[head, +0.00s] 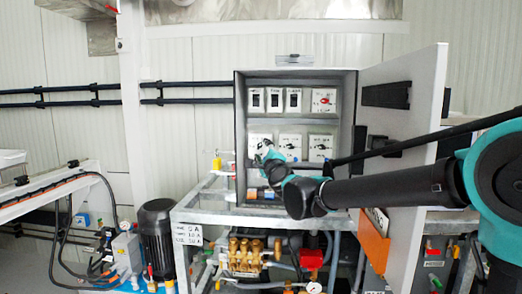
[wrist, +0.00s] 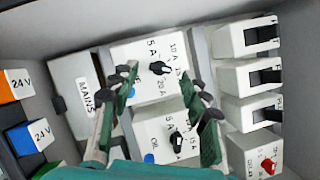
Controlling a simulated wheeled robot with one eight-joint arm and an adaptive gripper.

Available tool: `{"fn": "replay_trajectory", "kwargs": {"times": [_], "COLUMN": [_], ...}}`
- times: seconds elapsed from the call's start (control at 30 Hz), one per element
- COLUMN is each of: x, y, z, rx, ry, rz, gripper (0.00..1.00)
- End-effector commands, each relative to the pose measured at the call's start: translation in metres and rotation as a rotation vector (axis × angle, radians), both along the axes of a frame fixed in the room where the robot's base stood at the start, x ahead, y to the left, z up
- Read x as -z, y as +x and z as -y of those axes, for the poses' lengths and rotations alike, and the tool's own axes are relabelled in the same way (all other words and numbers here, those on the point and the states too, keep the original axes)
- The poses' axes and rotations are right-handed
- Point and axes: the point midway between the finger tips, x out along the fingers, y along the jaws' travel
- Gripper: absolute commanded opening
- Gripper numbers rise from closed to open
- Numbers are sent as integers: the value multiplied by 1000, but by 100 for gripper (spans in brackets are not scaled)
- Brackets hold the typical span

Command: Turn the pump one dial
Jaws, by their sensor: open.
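My gripper (wrist: 160,88) is open in the wrist view, with its green fingers on either side of a black dial (wrist: 160,68) on a white plate. The fingers appear apart from this dial. A second black dial (wrist: 177,140) sits on a similar plate below it in that view. I cannot read which dial is pump one. In the head view my gripper (head: 266,158) is at the lower left of the open grey control box (head: 239,110), in front of its lower row. Two dial plates there (head: 290,146) (head: 322,148) show to its right.
A red knob (wrist: 268,166) and several black switches (wrist: 262,75) lie near the dials. The open cabinet door (head: 425,100) stands beside my arm.

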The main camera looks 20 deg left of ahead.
Motion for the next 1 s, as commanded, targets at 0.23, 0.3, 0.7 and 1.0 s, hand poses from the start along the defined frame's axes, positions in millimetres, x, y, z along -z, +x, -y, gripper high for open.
{"fn": "replay_trajectory", "kwargs": {"times": [0.23, 0.3, 0.7, 1.0], "x": [-3, -3, -3, -3], "y": [16, 16, 16, 16], "z": [-11, -11, -11, -11], "rx": [0, 0, 0, 0], "ry": [1, 1, 0, -1], "rz": [-1, -1, 0, -1], "gripper": [47, 47, 24, 0]}}
